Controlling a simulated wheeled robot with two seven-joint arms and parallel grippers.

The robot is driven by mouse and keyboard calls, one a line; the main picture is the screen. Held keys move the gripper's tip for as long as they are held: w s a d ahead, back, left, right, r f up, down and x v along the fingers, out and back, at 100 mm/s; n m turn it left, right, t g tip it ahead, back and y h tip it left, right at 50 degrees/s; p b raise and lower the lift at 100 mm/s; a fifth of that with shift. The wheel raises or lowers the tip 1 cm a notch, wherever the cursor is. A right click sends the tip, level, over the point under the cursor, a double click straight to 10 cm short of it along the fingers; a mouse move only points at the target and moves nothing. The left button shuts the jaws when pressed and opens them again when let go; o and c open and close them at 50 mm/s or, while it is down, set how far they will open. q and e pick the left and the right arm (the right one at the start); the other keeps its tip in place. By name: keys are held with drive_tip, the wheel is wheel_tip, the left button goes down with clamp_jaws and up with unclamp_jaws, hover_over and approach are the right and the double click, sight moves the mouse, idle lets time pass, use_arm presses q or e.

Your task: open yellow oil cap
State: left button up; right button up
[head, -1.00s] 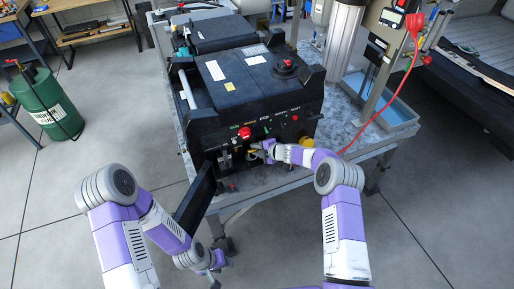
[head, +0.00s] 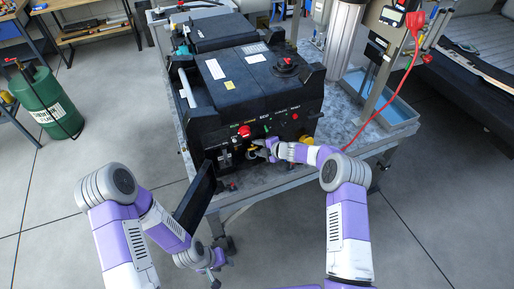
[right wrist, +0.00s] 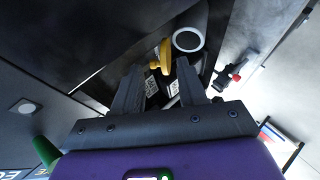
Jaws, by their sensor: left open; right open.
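The yellow oil cap (right wrist: 165,56) shows in the right wrist view just beyond the fingertips, beside a round pale-rimmed port (right wrist: 187,40). In the head view it is a small yellow spot (head: 252,154) low on the front of the black machine (head: 240,95), partly hidden by my right gripper (head: 259,150). In the right wrist view the right gripper (right wrist: 158,82) has its two fingers apart with nothing held between them. My left gripper (head: 214,277) is open and low in front of the table, away from the machine.
A black panel (head: 194,198) hangs open at the machine's lower left front. A red-handled fitting (right wrist: 232,76) lies right of the right fingers. A grey table (head: 240,195) carries the machine. A green drum (head: 46,103) stands on the floor at left.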

drive_tip(key=v, duration=0.6)
drive_tip(key=shift+b, duration=0.4)
drive_tip(key=s+a+f+m+g+h+b, duration=0.15)
drive_tip(key=s+f+m+b, duration=0.65)
drive_tip(key=s+f+m, duration=0.9)
drive_tip(key=s+f+m+g+h+b, duration=0.1)
drive_tip(key=s+f+m+g+b, duration=0.2)
drive_tip(key=s, duration=0.8)
drive_tip(key=s+d+f+m+g+h+b, duration=0.1)
drive_tip(key=s+f+m+g+b, duration=0.2)
drive_tip(key=s+f+m, duration=0.3)
drive_tip(key=s+f, duration=0.2)
drive_tip(key=s, duration=0.3)
drive_tip(key=shift+f+m, duration=0.4)
drive_tip(key=shift+s, duration=0.15)
